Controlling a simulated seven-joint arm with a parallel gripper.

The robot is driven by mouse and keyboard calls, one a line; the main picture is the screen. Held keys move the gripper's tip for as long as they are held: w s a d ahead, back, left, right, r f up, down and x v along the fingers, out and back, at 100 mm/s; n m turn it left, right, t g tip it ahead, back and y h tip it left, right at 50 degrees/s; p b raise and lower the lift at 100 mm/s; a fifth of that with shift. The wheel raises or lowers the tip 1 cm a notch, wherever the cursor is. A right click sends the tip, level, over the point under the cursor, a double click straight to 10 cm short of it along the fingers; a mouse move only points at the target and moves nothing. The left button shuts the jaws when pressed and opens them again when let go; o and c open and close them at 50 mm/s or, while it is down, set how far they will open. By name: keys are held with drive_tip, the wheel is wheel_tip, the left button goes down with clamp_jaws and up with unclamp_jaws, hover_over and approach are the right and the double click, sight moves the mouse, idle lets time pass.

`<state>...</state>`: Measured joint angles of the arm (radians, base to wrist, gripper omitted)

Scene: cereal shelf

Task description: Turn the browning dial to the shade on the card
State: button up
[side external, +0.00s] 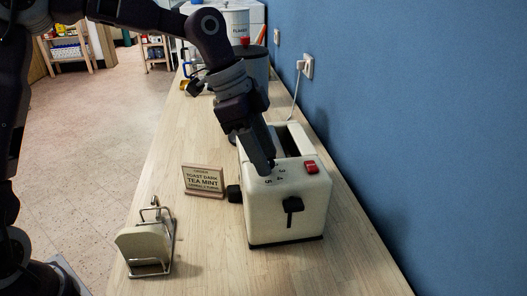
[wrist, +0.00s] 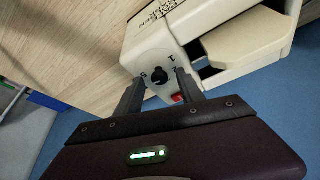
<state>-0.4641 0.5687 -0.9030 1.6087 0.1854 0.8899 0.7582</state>
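The cream toaster (side external: 285,222) stands on the wooden counter, with digits and a red button (side external: 311,167) on its top. The browning dial (wrist: 157,76) is a small black knob with digits around it in the wrist view. My gripper (wrist: 159,76) is open, its fingers apart on either side of the dial; I cannot tell whether they touch it. In the side view my gripper (side external: 264,170) reaches down to the toaster top and hides the dial. The card (side external: 204,181) stands left of the toaster and reads "TOAST DARK" and "TEA MINT". The dial's exact setting is unclear.
A black lever (side external: 292,208) is on the toaster's front and a black knob (side external: 234,193) on its left side. A wire rack (side external: 160,232) holding a bread slice stands at front left. Canisters (side external: 236,24) stand behind. The blue wall is at right.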

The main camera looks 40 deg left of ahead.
sight(250, 170)
drive_tip(key=v, duration=0.7)
drive_tip(key=s+a+f+n+t+y, duration=0.1)
drive_tip(key=s+a+n, duration=0.2)
drive_tip(key=s, duration=0.5)
drive_tip(key=s+a+n+t+y, duration=0.1)
drive_tip(key=s+a+n, duration=0.2)
drive_tip(key=s, duration=0.6)
drive_tip(key=s+a+f+n+t+y, duration=0.1)
drive_tip(key=s+a+n+y, duration=0.1)
drive_tip(key=s+n, duration=0.5)
drive_tip(key=shift+s+a+f+t, duration=0.4)
drive_tip(key=shift+s+a, duration=0.3)
